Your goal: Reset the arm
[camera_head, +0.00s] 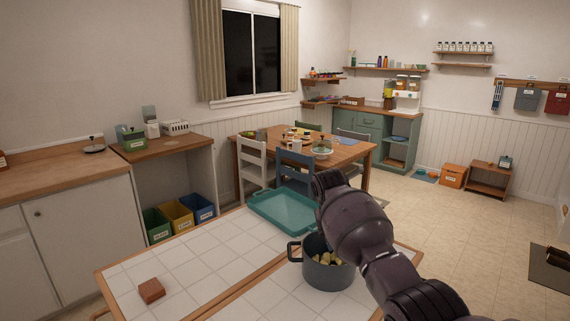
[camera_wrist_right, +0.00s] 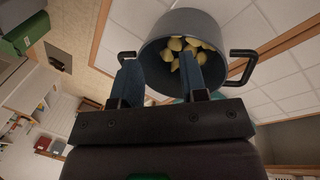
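My right arm (camera_head: 360,225) comes in from the lower right in the head view and bends above the tiled counter; its gripper is hidden there. In the right wrist view my right gripper (camera_wrist_right: 160,80) has two blue fingers standing apart, with nothing held between them. A dark grey pot (camera_head: 328,274) with yellowish chunks inside stands on the counter beside the arm. The pot also shows in the right wrist view (camera_wrist_right: 205,22), beyond the fingertips; whether they touch it cannot be told. My left arm and gripper are not in view.
The white tiled counter (camera_head: 205,262) holds a teal tray (camera_head: 283,211) behind the pot and a brown block (camera_head: 151,290) at the left. The tiles between them are clear. A dining table (camera_head: 347,152) with chairs stands beyond. Open floor (camera_head: 450,215) lies to the right.

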